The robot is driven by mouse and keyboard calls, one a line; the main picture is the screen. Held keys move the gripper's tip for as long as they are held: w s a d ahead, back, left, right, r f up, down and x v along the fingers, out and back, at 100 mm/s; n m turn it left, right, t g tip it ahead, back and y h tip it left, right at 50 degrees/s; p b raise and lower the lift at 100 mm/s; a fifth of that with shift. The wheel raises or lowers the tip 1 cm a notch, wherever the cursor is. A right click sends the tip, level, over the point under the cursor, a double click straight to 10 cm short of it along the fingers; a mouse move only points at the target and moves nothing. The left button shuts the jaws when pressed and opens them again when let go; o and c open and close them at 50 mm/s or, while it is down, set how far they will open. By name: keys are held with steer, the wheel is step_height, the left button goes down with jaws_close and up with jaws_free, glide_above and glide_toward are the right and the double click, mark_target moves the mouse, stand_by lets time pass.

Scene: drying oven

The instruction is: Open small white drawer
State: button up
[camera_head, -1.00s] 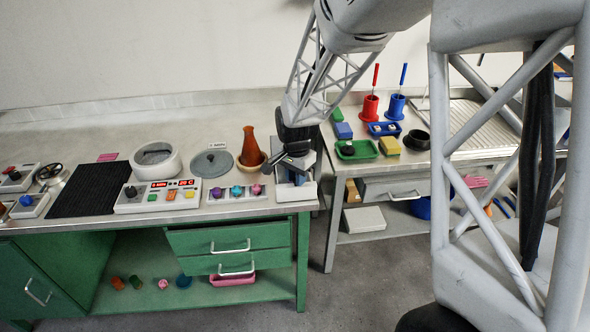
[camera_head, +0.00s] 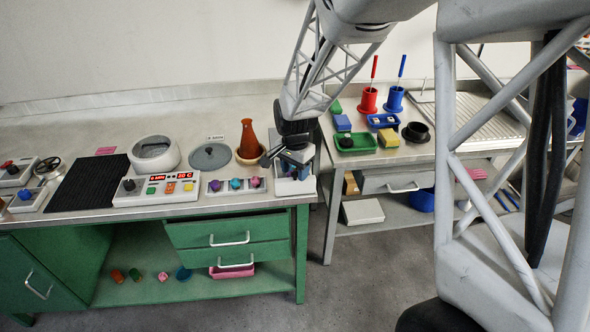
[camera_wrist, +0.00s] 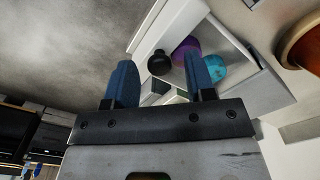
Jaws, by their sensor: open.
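A small whitish drawer (camera_head: 378,184) with a bar handle sits under the top of the right bench in the head view. It looks shut. My gripper (camera_head: 268,160) is over the right end of the left bench, beside the orange flask and well left of the drawer. In the wrist view, my gripper (camera_wrist: 161,85) is open with two blue fingertips apart. Nothing is clearly held between them.
The left bench carries an orange flask (camera_head: 249,140), a grey lid (camera_head: 210,156) and a control panel (camera_head: 158,188). Green drawers (camera_head: 190,233) sit below. A green tray (camera_head: 356,143) and red and blue holders stand on the right bench. The floor (camera_head: 350,290) before it is clear.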

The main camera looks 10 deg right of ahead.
steer(key=shift+r, duration=3.8)
steer(key=shift+s+d+r, duration=0.2)
steer(key=shift+s+r, duration=0.2)
steer(key=shift+s, duration=0.05)
steer(key=s+d+r+n+t, duration=0.1)
steer(key=s+d+r+n, duration=0.2)
steer(key=s, duration=0.7)
steer(key=s+d+r+n, duration=0.2)
steer(key=s+r+n, duration=0.1)
steer(key=s, duration=0.7)
steer(key=s+d+r+n+t, duration=0.1)
steer(key=s+d+r+n, duration=0.1)
steer(key=s, duration=0.9)
step_height(320, 180, up, 3)
steer(key=shift+d+f+n+t, duration=0.1)
steer(key=shift+d+n+t, duration=0.25)
steer(key=shift+d, duration=0.5)
